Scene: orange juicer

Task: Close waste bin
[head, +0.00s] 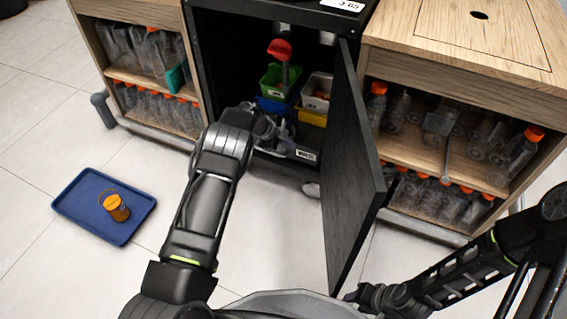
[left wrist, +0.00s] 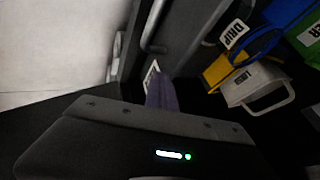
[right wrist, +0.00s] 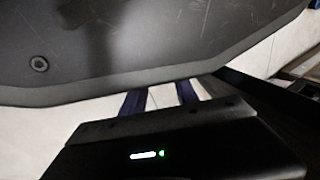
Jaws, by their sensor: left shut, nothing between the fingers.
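The waste bin appears to be the dark drawer-like unit low in the black cabinet, with a small white label (head: 306,155) on its front. Its body is hard to make out against the dark interior. My left gripper (head: 285,148) reaches into the cabinet opening beside that label. In the left wrist view its purple fingers (left wrist: 161,93) are together, with nothing between them, near a white label (left wrist: 151,74). Contact with the bin cannot be told. My right gripper (head: 352,297) is low by the lower end of the open door. In the right wrist view its fingers (right wrist: 160,100) are apart and empty.
The black cabinet door (head: 352,175) stands open to the right of my left arm. Inside are green (head: 274,82), yellow (head: 312,117) and white containers (head: 316,90). Bottle shelves flank the cabinet.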

